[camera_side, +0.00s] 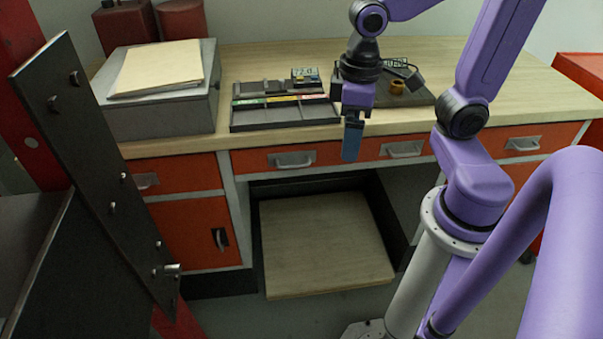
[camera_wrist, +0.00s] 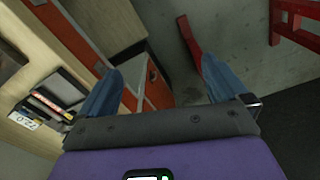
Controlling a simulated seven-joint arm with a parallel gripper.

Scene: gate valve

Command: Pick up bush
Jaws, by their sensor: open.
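A small golden-brown ring, which looks like the bush (camera_side: 397,87), sits on a dark mat (camera_side: 421,98) on the workbench in the side view. My gripper (camera_side: 351,155) points down in front of the bench's front edge, left of the bush and apart from it. In the wrist view my gripper (camera_wrist: 163,72) shows its two blue fingers spread wide, with nothing between them. The bush does not show in the wrist view. My arm hides part of the mat in the side view.
A black tray (camera_side: 285,114) with coloured labels and a small display (camera_side: 305,74) stand left of my gripper. A dark device (camera_side: 408,75) stands behind the bush. A grey box (camera_side: 165,118) is at the bench's left. The bench's right side is clear.

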